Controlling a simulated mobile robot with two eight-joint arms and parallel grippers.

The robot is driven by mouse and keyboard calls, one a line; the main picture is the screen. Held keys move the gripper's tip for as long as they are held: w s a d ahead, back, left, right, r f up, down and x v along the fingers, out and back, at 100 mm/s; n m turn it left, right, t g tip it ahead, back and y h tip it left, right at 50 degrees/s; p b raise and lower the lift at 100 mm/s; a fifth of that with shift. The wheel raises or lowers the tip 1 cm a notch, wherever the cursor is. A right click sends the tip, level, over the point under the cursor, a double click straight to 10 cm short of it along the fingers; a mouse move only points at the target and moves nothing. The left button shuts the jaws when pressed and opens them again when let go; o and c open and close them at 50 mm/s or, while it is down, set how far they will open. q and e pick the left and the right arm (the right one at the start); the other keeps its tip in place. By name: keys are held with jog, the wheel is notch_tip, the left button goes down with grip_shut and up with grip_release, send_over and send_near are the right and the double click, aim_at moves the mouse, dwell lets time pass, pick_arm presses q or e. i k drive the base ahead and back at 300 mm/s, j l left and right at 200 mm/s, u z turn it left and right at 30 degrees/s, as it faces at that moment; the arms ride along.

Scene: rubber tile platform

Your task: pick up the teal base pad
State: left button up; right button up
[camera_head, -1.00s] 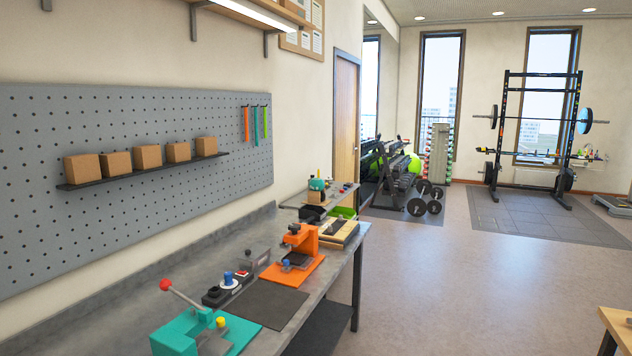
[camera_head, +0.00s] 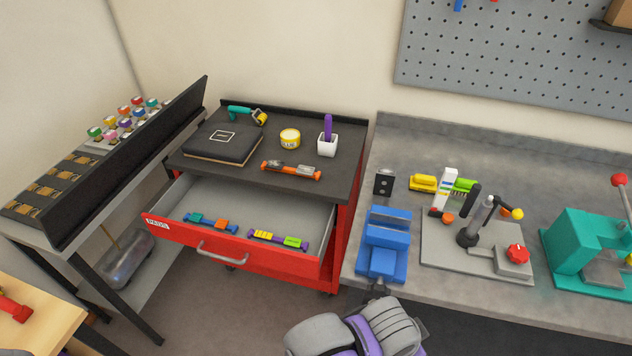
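No piece that is plainly a separate teal base pad shows. A teal lever press (camera_head: 577,250) with a flat teal base stands on the grey workbench at the right, cut off by the picture's edge. A small teal piece (camera_head: 195,218) lies in the open red drawer (camera_head: 232,245). A teal-handled tool (camera_head: 240,112) lies at the back of the dark cabinet top. I cannot tell which of these, if any, is the pad.
A blue vise (camera_head: 383,245) and a grey plate (camera_head: 445,265) with a toggle clamp are on the workbench (camera_head: 420,150). The drawer juts out at the front. A grey and purple object (camera_head: 355,330) is at the bottom edge. A wooden table (camera_head: 40,325) is at lower left.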

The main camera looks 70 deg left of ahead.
aim_at(196, 216)
jog(key=u, duration=3.3)
